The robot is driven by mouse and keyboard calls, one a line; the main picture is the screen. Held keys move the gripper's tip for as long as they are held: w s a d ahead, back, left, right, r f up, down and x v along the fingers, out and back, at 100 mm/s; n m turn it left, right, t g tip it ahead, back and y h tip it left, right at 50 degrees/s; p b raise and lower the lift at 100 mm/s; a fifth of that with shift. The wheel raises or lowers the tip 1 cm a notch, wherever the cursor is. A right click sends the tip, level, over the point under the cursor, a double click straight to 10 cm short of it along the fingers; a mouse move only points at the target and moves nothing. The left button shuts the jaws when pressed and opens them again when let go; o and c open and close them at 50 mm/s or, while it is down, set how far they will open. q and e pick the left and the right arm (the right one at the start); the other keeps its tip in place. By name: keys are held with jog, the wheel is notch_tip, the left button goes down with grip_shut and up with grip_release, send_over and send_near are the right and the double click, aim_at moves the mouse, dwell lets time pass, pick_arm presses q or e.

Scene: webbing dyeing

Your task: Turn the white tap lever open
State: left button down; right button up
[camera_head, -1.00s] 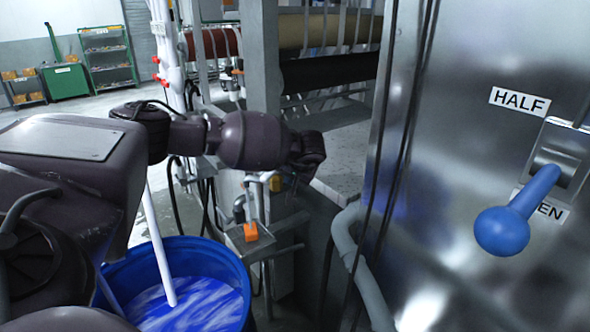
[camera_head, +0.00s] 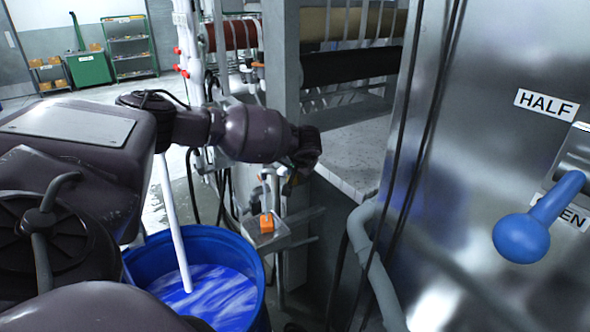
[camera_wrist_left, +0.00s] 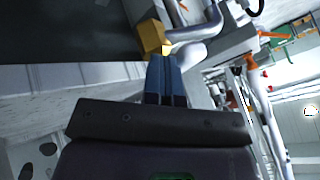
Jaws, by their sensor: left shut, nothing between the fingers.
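My left gripper (camera_wrist_left: 164,62) is shut and empty in the left wrist view, its blue fingers pressed together. A brass-coloured block (camera_wrist_left: 151,37) lies just beyond the fingertips; I cannot tell whether they touch. A pale curved piece (camera_wrist_left: 197,38) runs from beside the block to the right. It may belong to the tap, but I cannot clearly pick out the white lever. In the head view my left wrist hangs above small pale pipework (camera_head: 268,185), and the fingers are mostly hidden. My right gripper is in neither view.
A blue barrel (camera_head: 197,245) with blue-white liquid stands below my left arm. An orange piece (camera_head: 267,222) sits on a small grey box. A steel panel (camera_head: 480,160) with a blue-knobbed lever (camera_head: 521,238) fills the right. A grey post (camera_head: 281,60) stands behind the wrist.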

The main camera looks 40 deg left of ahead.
pick_arm(q)
jog(key=shift+s+a+m+t+h, duration=0.4)
jog(key=shift+s+a+m+t, duration=0.25)
jog(key=shift+a+m, duration=0.35)
jog(key=shift+d, duration=0.1)
jog(key=d+f+v, duration=0.1)
jog(key=d+v, duration=0.1)
jog(key=v, duration=1)
jog(key=shift+d+f, duration=0.25)
